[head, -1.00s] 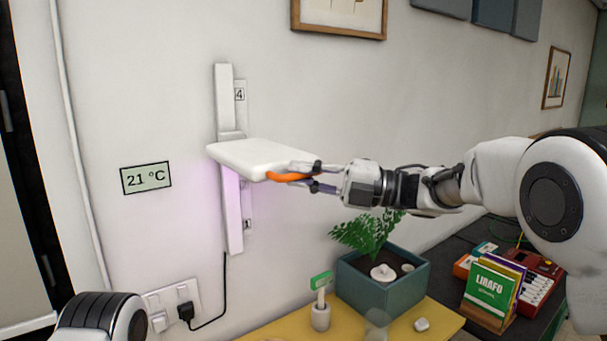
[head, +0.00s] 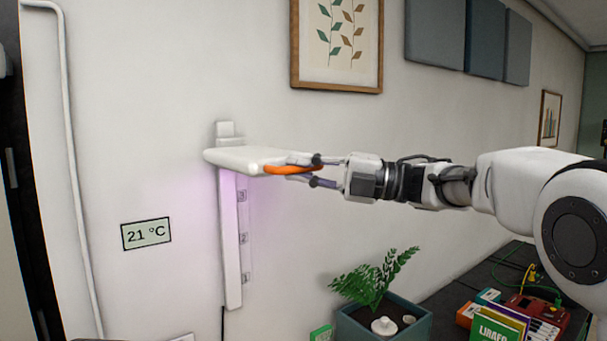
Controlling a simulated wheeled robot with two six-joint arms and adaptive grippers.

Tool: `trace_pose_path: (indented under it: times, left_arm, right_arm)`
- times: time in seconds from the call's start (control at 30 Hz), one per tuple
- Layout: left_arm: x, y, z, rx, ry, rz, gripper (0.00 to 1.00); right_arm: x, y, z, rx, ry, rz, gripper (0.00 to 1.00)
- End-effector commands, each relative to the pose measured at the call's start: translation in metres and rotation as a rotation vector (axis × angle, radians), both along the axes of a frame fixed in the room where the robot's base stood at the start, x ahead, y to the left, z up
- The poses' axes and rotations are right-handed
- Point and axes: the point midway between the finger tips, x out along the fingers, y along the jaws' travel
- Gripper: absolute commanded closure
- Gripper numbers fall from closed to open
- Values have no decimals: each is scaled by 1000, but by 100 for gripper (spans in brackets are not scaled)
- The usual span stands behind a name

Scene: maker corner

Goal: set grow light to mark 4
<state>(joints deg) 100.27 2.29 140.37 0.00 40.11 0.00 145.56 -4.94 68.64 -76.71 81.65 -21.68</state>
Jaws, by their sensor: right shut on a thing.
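The grow light is a white slab-shaped lamp (head: 236,158) on a vertical white wall rail (head: 231,262), with a purple glow beneath it. It sits near the rail's top, just under the white end piece (head: 225,130). Marks 3 (head: 241,196), 2 (head: 243,238) and 1 (head: 246,277) show below the lamp. Mark 4 is not visible; the lamp covers that stretch of rail. My right gripper (head: 314,171) is shut on the orange handle (head: 285,169) at the lamp's right end. My left gripper is out of view.
A blue-grey planter (head: 360,326) with a fern stands below right, beside books (head: 495,326) and a red device (head: 535,312) on a dark surface. A temperature display (head: 146,233) is on the wall at left. A framed leaf picture (head: 337,45) hangs above right of the lamp.

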Motion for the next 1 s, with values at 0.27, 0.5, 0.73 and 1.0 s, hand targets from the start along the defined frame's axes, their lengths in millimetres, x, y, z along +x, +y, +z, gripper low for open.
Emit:
trace_pose_path:
  times: [0.27,0.5,0.73,1.0]
  left_arm:
    - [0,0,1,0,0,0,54]
    - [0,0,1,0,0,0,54]
    - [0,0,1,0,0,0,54]
    - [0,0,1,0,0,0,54]
  right_arm:
    - [0,-1,7,8,-8,-4,61]
    - [-1,-8,4,8,-7,-5,61]
    - [-8,-57,-1,10,-6,-6,61]
    - [-17,-111,-8,9,-8,-5,61]
